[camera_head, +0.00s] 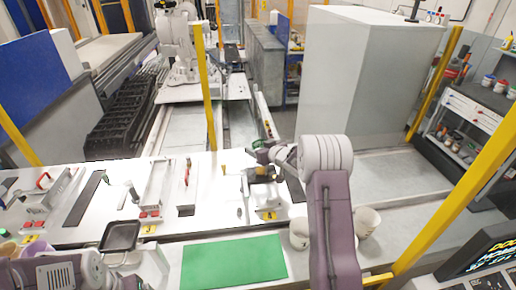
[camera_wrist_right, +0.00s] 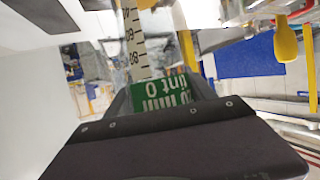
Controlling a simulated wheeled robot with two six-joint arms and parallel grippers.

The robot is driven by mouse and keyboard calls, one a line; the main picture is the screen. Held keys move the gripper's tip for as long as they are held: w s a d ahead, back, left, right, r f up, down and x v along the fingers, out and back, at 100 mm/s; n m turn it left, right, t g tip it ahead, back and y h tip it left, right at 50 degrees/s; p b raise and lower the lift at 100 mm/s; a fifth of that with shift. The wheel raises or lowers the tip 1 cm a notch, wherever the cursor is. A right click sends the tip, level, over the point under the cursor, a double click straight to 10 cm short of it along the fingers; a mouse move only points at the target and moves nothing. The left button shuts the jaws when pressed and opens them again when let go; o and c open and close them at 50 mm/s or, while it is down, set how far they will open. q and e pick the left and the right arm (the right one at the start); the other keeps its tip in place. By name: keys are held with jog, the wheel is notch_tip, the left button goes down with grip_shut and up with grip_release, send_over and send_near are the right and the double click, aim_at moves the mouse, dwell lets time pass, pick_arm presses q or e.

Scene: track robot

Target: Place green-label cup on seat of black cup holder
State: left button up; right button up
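My right gripper (camera_head: 262,150) is above the white bench, in front of the large grey cabinet. A small green patch (camera_head: 257,143) shows at its tip. In the right wrist view, the clear cup with a green label (camera_wrist_right: 160,90) sits between the fingers of my right gripper (camera_wrist_right: 160,100), which appear closed on it. White lettering and a scale of numbers show on the cup. A dark holder-like part (camera_head: 262,174) stands on a small fixture below the gripper; I cannot tell for sure that it is the black cup holder. My left arm enters at the lower left; its gripper is not visible.
The white bench (camera_head: 215,205) carries several fixtures, with red parts (camera_head: 150,214) near its front edge. A black tray (camera_head: 121,236) and a green mat (camera_head: 233,262) lie in front. Pale cups (camera_head: 366,221) stand beside my right arm. A yellow post (camera_head: 205,90) rises behind the bench.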

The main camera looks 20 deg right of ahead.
jog(key=o, duration=0.4)
pick_arm(q)
jog(key=shift+w, duration=0.1)
pick_arm(e)
jog(key=shift+f, duration=0.1)
pick_arm(q)
jog(key=shift+r, duration=0.1)
pick_arm(e)
jog(key=shift+r, duration=0.2)
jog(key=shift+s+d+r, duration=0.1)
jog(key=shift+s+r, duration=0.05)
jog(key=shift+s, duration=0.1)
pick_arm(q)
notch_tip(320, 180, down, 2)
jog(key=shift+b, duration=0.8)
pick_arm(e)
jog(key=v, duration=1.1)
jog(key=shift+s+r, duration=0.1)
jog(key=shift+s, duration=0.1)
